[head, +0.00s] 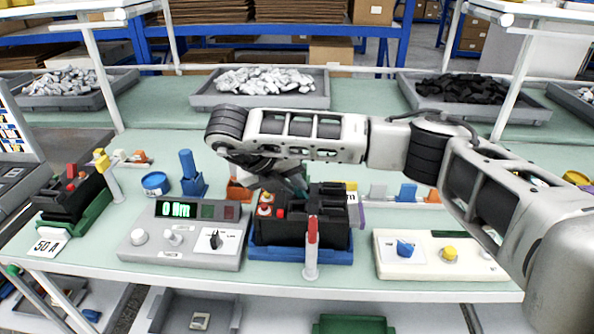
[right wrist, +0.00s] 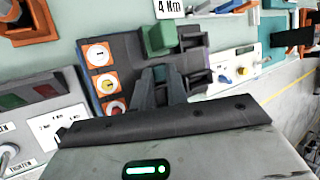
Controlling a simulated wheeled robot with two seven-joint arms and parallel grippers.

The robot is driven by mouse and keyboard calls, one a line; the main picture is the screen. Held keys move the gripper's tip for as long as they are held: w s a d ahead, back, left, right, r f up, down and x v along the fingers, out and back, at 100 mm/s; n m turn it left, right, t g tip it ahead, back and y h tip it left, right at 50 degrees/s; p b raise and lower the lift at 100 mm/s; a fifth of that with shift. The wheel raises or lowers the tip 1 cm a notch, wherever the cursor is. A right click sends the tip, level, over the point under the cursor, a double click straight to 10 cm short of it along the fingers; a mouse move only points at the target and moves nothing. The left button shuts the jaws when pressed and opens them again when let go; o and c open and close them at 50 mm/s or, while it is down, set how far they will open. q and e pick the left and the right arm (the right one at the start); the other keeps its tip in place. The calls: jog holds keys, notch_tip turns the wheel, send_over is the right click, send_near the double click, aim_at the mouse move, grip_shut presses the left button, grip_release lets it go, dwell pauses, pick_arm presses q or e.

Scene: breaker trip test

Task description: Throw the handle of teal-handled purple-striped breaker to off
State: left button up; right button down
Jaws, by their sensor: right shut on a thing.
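The black breaker (head: 325,230) sits in a blue holder (head: 300,257) at the middle of the bench, with a bit of purple (head: 361,214) at its right side. My right gripper (head: 293,186) is down over its top, partly hidden by my wrist. In the right wrist view, the dark breaker body (right wrist: 122,55) lies under the fingers (right wrist: 162,82), and a teal-green block (right wrist: 160,38) stands just beyond them. The jaws are shut on a narrow part of the breaker, apparently its handle, mostly hidden between the fingers. My left gripper is out of view.
A grey control box (head: 185,240) with a display reading 0 Nm stands left of the breaker. A cream box (head: 435,255) with knobs stands right. A red-tipped post (head: 312,250) is in front. Another breaker (head: 70,195) in a green holder, by a 50 A card (head: 47,246), is far left.

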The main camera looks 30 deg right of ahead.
dwell(0.6)
jog(key=c, duration=1.4)
grip_release()
jog(key=shift+a, duration=0.1)
jog(key=v, duration=1.6)
jog(key=shift+w+a+f, duration=0.1)
jog(key=shift+w+f, duration=0.05)
jog(key=shift+w, duration=0.05)
